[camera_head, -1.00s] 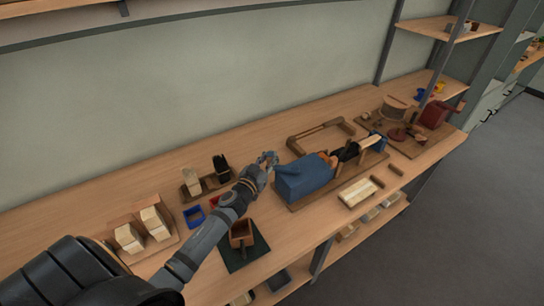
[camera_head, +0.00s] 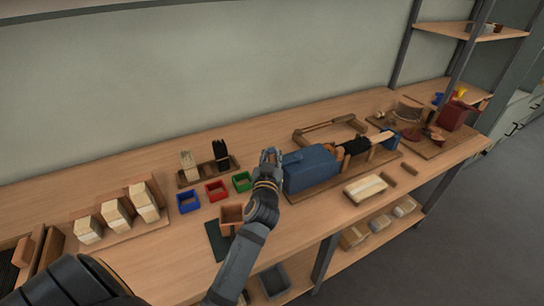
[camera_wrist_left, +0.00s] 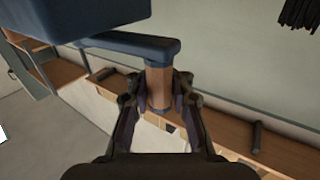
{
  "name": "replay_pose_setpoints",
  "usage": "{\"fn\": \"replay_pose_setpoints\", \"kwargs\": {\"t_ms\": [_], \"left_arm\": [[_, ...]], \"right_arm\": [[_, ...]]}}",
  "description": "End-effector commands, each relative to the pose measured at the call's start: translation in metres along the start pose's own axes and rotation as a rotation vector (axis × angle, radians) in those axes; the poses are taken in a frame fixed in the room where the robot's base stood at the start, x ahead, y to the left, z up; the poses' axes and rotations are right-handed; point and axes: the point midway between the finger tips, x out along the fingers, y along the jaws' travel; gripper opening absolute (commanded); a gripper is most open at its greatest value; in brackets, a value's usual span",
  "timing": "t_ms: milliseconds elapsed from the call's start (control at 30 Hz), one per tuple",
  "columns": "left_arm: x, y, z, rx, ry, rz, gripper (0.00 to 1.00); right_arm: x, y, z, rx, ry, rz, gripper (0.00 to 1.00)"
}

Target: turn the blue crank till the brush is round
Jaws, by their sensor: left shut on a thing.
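The blue crank's arm (camera_wrist_left: 125,43) and its wooden handle (camera_wrist_left: 158,90) fill the middle of the left wrist view. My left gripper (camera_wrist_left: 158,108) is shut on that handle, one finger on each side. In the head view my left gripper (camera_head: 269,157) is at the left end of the blue housing (camera_head: 311,168) and hides most of the crank. The brush, with black bristles (camera_head: 354,147), lies in line with the housing on its right. It is too small to tell how round it is. My right gripper is not in view.
Blue (camera_head: 188,202), red (camera_head: 216,191) and green (camera_head: 242,181) bins stand left of the gripper. A brown box (camera_head: 232,217) is in front of them. A rack with bristle bundles (camera_head: 206,172) stands behind. A pale block tray (camera_head: 365,188) lies in front of the housing.

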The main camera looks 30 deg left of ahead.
Motion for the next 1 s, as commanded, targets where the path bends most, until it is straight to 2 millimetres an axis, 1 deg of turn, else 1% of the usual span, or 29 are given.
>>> {"fn": "replay_pose_setpoints", "kwargs": {"t_ms": [33,333,600,767,800,967,1000], "left_arm": [[-0.001,-0.001,0.005,0.005,-0.008,-0.004,0.00],[-0.001,-0.001,0.005,0.007,-0.011,-0.004,0.00],[-0.001,-0.002,0.006,0.008,-0.013,-0.005,0.00],[-0.001,-0.002,0.006,0.009,-0.013,-0.005,0.00],[-0.001,-0.002,0.006,0.009,-0.013,-0.005,0.21],[-0.001,-0.001,0.005,0.007,-0.010,-0.003,0.43],[-0.001,-0.001,0.004,0.006,-0.009,-0.003,0.45]], "right_arm": [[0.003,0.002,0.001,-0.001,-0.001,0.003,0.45],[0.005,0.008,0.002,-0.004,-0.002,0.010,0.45],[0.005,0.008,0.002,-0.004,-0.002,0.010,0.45],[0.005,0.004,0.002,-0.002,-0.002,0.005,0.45],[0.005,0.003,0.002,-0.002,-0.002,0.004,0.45],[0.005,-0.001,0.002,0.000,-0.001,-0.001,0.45],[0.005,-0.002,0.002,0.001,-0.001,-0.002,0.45]]}}
